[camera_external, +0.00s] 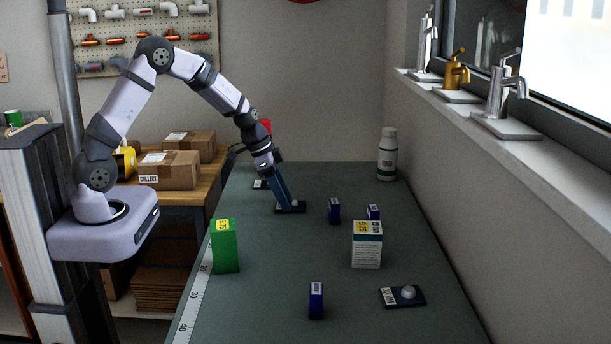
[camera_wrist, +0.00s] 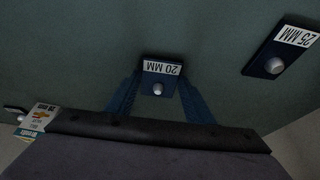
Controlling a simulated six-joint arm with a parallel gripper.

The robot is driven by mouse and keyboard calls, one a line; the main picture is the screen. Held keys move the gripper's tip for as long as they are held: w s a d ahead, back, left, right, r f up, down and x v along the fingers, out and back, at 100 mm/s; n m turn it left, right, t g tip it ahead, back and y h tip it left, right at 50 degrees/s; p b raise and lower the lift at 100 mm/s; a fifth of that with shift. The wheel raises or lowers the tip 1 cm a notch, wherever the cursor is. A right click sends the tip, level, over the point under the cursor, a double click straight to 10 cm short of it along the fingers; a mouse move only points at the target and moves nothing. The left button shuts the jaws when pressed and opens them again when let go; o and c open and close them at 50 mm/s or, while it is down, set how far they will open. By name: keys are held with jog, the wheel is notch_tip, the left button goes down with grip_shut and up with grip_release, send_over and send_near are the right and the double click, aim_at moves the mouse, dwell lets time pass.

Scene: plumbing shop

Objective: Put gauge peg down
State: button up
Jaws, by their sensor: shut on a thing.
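My gripper (camera_external: 284,203) reaches down to the far part of the green-grey bench. Its blue fingers stand on either side of a dark plate (camera_external: 297,209) with a pale round-topped gauge peg (camera_external: 295,203). In the wrist view, the plate's white label reads 20 MM (camera_wrist: 162,68), and the silver peg top (camera_wrist: 158,89) shows between the fingers (camera_wrist: 160,85). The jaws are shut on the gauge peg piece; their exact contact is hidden. The plate looks at or very near the bench top.
A 25 MM plate (camera_wrist: 281,52) with a silver peg lies apart. A green box (camera_external: 225,247), a white box (camera_external: 367,246), several small blue boxes (camera_external: 334,211) and a white bottle (camera_external: 387,158) stand around. The front right holds another pegged plate (camera_external: 402,297).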

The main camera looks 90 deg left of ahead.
jog(key=shift+f, duration=0.1)
jog(key=o, duration=1.3)
jog(key=shift+r, duration=0.2)
jog(key=b+v, duration=0.1)
jog(key=v, duration=1.1)
